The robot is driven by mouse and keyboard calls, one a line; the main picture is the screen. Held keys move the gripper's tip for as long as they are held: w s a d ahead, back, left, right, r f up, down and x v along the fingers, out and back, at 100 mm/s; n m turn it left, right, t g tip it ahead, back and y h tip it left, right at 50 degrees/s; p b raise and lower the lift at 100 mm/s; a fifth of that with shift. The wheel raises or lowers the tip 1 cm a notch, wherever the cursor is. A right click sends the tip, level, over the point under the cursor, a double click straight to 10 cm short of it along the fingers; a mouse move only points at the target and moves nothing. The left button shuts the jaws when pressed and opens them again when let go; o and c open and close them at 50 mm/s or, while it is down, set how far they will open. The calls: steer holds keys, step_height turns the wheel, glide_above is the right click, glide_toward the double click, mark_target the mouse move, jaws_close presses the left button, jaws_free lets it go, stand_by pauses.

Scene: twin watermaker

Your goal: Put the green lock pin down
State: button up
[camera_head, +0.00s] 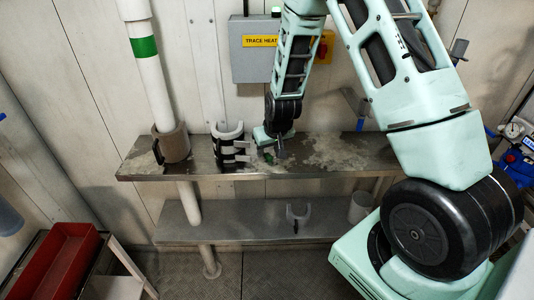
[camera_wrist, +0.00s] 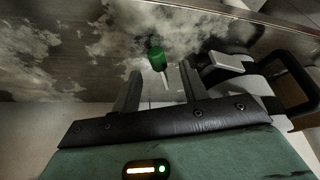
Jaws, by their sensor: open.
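The green lock pin (camera_wrist: 157,60) lies on the stained metal shelf (camera_wrist: 100,92). Its green head and pale shank show in the wrist view, between and just beyond my fingertips. My gripper (camera_wrist: 159,82) is open, with one finger on each side of the pin's shank and a gap to it. In the head view the pin is a small green spot (camera_head: 268,158) on the shelf, beside my gripper (camera_head: 280,152). Whether the fingers touch the shelf I cannot tell.
A white and black clamp (camera_head: 231,148) stands on the shelf just left of my gripper; it shows close at right in the wrist view (camera_wrist: 228,62). A pipe in a collar (camera_head: 172,143) stands further left. The shelf to the right (camera_head: 350,150) is clear. A lower shelf (camera_head: 240,222) holds a loose bracket (camera_head: 297,214).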

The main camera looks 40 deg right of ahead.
steer(key=shift+x, duration=0.85)
jaws_close()
